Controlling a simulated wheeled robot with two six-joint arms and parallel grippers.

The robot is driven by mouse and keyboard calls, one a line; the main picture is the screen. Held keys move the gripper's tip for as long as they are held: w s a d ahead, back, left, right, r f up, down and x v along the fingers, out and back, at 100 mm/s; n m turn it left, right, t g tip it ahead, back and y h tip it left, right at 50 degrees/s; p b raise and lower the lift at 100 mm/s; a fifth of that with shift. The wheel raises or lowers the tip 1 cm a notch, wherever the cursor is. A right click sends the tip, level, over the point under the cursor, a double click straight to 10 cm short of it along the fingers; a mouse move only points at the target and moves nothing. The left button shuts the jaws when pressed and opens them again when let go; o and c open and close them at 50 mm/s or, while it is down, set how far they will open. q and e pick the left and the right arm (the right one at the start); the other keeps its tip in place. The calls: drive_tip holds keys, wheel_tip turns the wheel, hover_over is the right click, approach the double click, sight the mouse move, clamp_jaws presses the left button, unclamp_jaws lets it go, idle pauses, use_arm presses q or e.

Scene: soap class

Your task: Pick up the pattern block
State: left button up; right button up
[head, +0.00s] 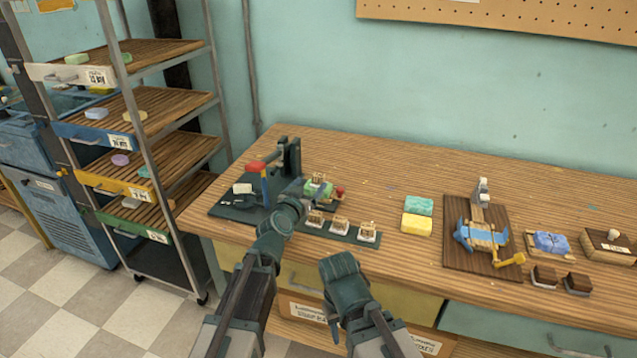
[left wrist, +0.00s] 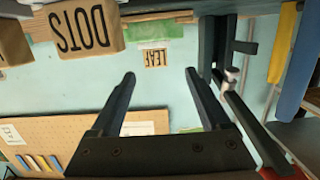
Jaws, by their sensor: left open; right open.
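Three small wooden pattern blocks, left (head: 315,218), middle (head: 340,226) and right (head: 368,233), stand in a row on a dark green strip. In the left wrist view, which looks upside down, a wooden block marked DOTS (left wrist: 85,30) is large at the top left. A smaller tag marked LEAF (left wrist: 153,58) shows beyond the fingertips, below a green strip. My left gripper (head: 303,190) is over the bench beside the row; the left wrist view shows its fingers (left wrist: 159,75) apart and empty. My right gripper (head: 333,318) hangs low at the bench's front, open, its fingertips partly hidden.
A dark press (head: 287,160) with a red-tipped handle stands just left of my left gripper. Green soap (head: 418,206) and yellow soap (head: 416,225) lie to the right. A dark board (head: 458,255) holds a blue-and-wood device. A shelf rack (head: 150,185) stands left.

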sight(318, 178)
use_arm(q)
drive_tip(key=x, duration=0.5)
drive_tip(key=shift+s+d+b, duration=0.15)
drive_tip(key=shift+d+b, duration=0.1)
drive_tip(key=shift+b, duration=0.05)
drive_tip(key=shift+s+r, duration=0.1)
drive_tip(key=shift+c, duration=0.3)
clamp_jaws()
